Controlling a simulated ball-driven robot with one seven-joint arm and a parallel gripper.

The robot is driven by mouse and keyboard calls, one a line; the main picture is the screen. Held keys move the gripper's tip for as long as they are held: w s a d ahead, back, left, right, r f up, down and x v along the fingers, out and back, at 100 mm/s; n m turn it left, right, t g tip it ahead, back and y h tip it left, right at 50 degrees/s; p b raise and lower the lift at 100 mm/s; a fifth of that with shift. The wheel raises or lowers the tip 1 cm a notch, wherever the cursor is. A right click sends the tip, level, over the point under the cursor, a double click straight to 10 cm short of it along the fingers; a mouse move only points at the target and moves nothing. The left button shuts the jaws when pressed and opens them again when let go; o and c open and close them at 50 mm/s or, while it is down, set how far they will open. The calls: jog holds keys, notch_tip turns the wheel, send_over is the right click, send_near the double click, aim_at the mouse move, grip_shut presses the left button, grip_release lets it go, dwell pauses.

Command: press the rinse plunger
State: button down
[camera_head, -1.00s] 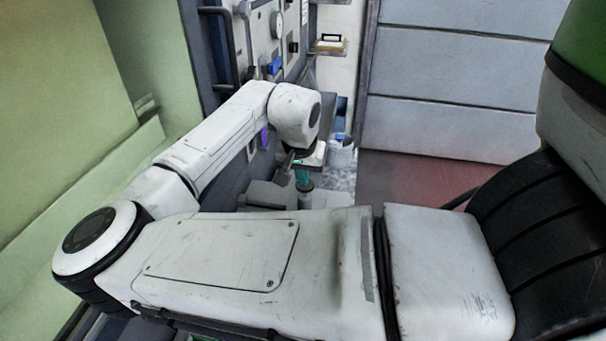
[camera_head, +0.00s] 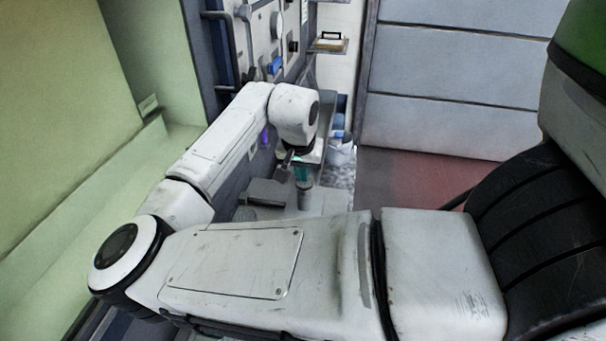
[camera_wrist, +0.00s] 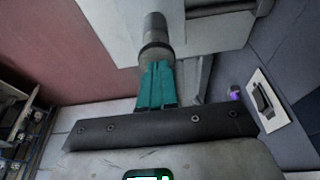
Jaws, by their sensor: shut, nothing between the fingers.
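A grey upright cylinder (camera_wrist: 154,32) with a wider collar, which looks like the rinse plunger, stands just beyond my fingertips in the wrist view. In the head view its body (camera_head: 304,198) shows just below my gripper. My gripper (camera_wrist: 157,66) has teal fingers, closed together and empty, pointing at the collar end. The fingertips overlap the collar in the picture; I cannot tell whether they touch it. In the head view my gripper (camera_head: 302,180) is small and partly hidden by my wrist.
A light grey bench surface (camera_head: 335,200) lies around the cylinder, with a grey block (camera_head: 265,193) to its left. A whitish bucket (camera_head: 341,155) stands behind at the right. A panel with handles and gauges (camera_head: 262,40) rises behind. A white switch plate (camera_wrist: 266,100) is right of my fingers.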

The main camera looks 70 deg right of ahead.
jog(key=b+v, duration=0.1)
jog(key=v, duration=1)
jog(key=shift+b, duration=0.35)
jog(key=shift+d, duration=0.1)
dwell(0.8)
